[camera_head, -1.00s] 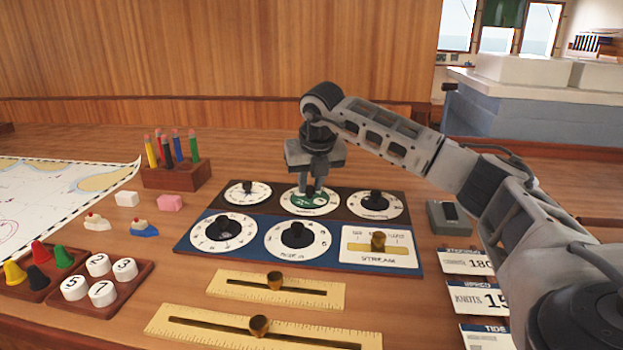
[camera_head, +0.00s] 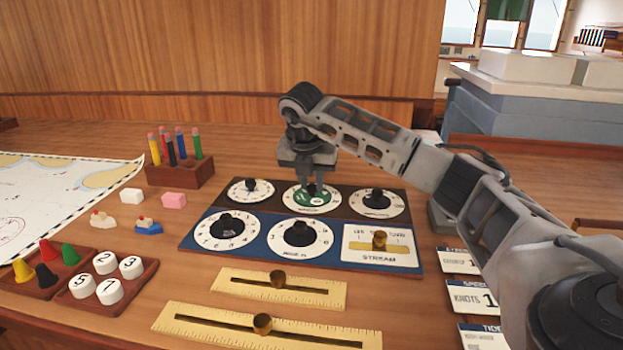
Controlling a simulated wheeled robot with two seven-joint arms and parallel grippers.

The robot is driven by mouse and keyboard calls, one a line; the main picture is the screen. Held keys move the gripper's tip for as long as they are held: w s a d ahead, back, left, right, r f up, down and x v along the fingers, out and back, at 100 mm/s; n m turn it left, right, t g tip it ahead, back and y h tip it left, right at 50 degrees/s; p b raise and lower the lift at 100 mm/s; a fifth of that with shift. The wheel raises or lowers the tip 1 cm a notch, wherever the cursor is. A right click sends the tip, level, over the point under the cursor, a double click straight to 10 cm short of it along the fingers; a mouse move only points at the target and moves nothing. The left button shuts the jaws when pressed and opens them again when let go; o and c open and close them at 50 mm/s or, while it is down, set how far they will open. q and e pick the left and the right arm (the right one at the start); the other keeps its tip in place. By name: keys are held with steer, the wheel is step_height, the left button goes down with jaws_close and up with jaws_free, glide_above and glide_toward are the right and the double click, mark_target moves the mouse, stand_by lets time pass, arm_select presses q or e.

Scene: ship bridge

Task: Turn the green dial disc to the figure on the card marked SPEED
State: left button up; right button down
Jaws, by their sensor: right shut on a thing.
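The green dial disc (camera_head: 303,198) sits in a white ring in the middle of the back row of the dial board (camera_head: 188,243). My right gripper (camera_head: 312,190) points down over this dial and is shut on its knob, which the fingers mostly hide. The figure the disc points to is too small to read. The card marked SPEED (camera_head: 472,298) lies at the lower right with "KNOTS 1" showing; my right arm covers the rest of its figure. My left gripper is not in view.
Other black-knobbed dials and a STREAM slider (camera_head: 381,245) share the board. Two brass-knobbed rulers (camera_head: 240,285) lie in front. A pencil block (camera_head: 180,173), chart (camera_head: 50,190) and trays of pegs and numbered discs (camera_head: 130,292) stand left. More cards lie right.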

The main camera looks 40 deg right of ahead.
steer(key=shift+r, duration=0.1)
steer(key=c, duration=1.3)
jaws_free()
steer(key=shift+o, duration=0.2)
arm_select(q)
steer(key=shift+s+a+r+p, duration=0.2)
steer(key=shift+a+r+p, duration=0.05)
steer(key=shift+p, duration=0.9)
arm_select(e)
steer(key=v, duration=1.6)
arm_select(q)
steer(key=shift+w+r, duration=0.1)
